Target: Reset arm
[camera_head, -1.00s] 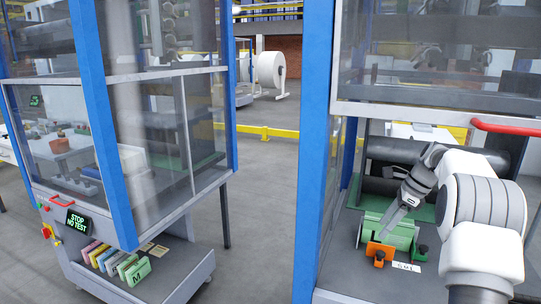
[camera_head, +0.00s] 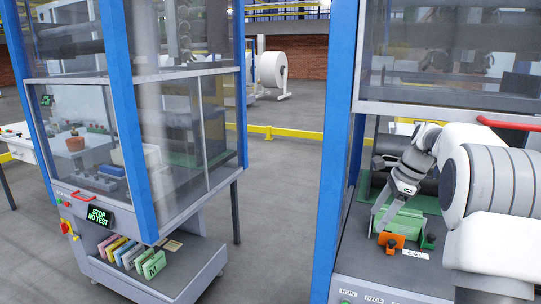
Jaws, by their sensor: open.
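My white arm reaches in from the right edge, in front of the right machine's open bay. My gripper (camera_head: 381,220) is open and points down and to the left. Its fingertips are over the left part of a green block (camera_head: 402,223). Whether they touch the block I cannot tell. An orange piece (camera_head: 391,241) with small knobs stands in front of the green block.
The right machine's blue post (camera_head: 333,170) and red handle (camera_head: 507,125) are close to my arm. A label (camera_head: 415,254) lies by the block. The left machine shows a "STOP NO TEST" sign (camera_head: 100,216) and several coloured blocks (camera_head: 133,255). Clear floor (camera_head: 275,210) lies between them.

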